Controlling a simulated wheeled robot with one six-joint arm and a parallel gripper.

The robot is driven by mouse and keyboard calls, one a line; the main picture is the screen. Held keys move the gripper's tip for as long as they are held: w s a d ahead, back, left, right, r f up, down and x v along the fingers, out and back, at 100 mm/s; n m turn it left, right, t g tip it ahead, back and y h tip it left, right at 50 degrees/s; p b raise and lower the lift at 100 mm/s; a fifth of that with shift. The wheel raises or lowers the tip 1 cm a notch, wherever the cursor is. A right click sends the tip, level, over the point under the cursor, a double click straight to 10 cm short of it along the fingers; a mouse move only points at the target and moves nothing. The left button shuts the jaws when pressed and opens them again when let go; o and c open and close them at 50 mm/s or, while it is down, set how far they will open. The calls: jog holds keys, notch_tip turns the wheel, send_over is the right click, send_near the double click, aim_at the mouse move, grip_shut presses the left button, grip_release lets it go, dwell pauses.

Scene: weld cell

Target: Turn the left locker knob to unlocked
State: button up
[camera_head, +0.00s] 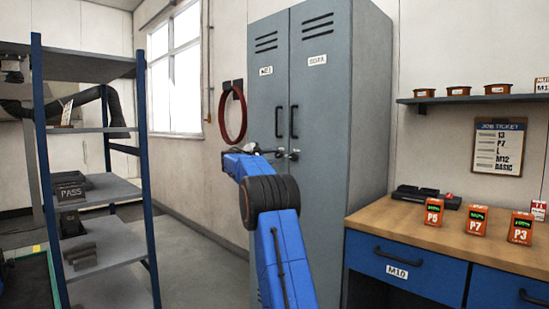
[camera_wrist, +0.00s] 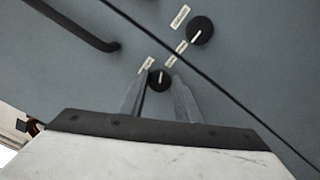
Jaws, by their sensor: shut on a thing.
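The left locker knob (camera_wrist: 158,83) is a round black knob with a white pointer line, on the grey left door in the wrist view. My gripper (camera_wrist: 158,88) has a finger on either side of it and is shut on it. The pointer lies between two small white labels (camera_wrist: 147,65), too small to read. The right knob (camera_wrist: 201,28) is across the door seam, with its pointer towards a label on the seam side. In the head view my gripper (camera_head: 277,153) is at the locker front below the handles, and the left knob is hard to make out there.
The grey locker (camera_head: 270,80) has two closed doors, each with a black vertical handle; the left handle (camera_wrist: 75,25) shows near my fingers. A red hose loop (camera_head: 233,113) hangs left. A workbench (camera_head: 440,235) stands right and a shelf rack (camera_head: 90,65) left.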

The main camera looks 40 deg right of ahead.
jog(key=m, duration=0.5)
jog(key=shift+f, duration=0.15)
jog(key=shift+m, duration=0.4)
jog(key=o, duration=1)
jog(key=a, duration=0.5)
jog(key=s+a, duration=0.1)
jog(key=a, duration=1.1)
jog(key=shift+s+a, duration=0.15)
jog(key=shift+s, duration=0.05)
